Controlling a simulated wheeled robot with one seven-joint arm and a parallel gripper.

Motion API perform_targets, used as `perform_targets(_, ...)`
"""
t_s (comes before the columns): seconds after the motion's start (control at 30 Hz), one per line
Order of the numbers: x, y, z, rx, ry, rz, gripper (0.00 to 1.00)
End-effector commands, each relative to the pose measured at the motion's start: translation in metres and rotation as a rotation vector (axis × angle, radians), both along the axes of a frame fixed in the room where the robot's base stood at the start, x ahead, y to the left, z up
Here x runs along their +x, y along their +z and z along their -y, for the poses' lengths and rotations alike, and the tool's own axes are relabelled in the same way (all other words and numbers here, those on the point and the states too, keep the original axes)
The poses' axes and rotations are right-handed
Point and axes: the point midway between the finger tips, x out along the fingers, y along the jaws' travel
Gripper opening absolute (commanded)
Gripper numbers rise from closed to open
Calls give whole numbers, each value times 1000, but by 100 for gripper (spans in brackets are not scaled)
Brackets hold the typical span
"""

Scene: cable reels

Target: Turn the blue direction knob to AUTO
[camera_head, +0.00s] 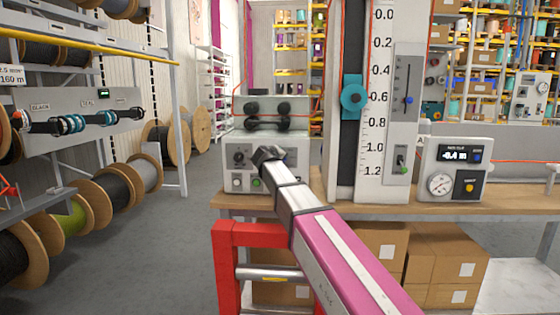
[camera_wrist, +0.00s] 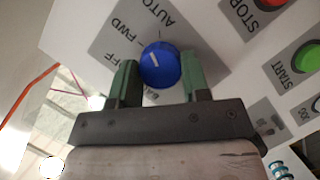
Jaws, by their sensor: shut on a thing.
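The blue direction knob (camera_wrist: 163,71) sits on a grey label plate (camera_wrist: 187,38) in the wrist view. My gripper (camera_wrist: 157,78) has its two green fingers on either side of the knob and is shut on it. The knob's short white mark slants toward the upper left, roughly toward FWD. AUTO is printed above the knob, OFF to its left, and a label below is partly hidden by my gripper. In the head view my gripper (camera_head: 262,156) reaches the front of a grey control box (camera_head: 225,160). The blue knob cannot be made out there.
A red STOP button (camera_wrist: 270,4) and a green START button (camera_wrist: 307,58) lie right of the knob. A tall measuring scale (camera_head: 377,120) and a gauge box (camera_head: 455,160) stand right on the bench (camera_head: 520,190). A red frame (camera_head: 225,265) is below my arm.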

Motion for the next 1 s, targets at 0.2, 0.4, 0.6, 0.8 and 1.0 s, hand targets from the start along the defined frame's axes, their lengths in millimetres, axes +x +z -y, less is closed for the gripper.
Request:
perform_targets(0.2,-1,-1,2,173,-2,3,19)
perform_targets(0.4,-1,-1,3,282,-3,6,19)
perform_targets(0.6,-1,-1,2,344,-2,8,19)
perform_targets(0.8,-1,-1,2,368,-2,8,19)
perform_targets(1.0,-1,-1,2,369,-3,8,19)
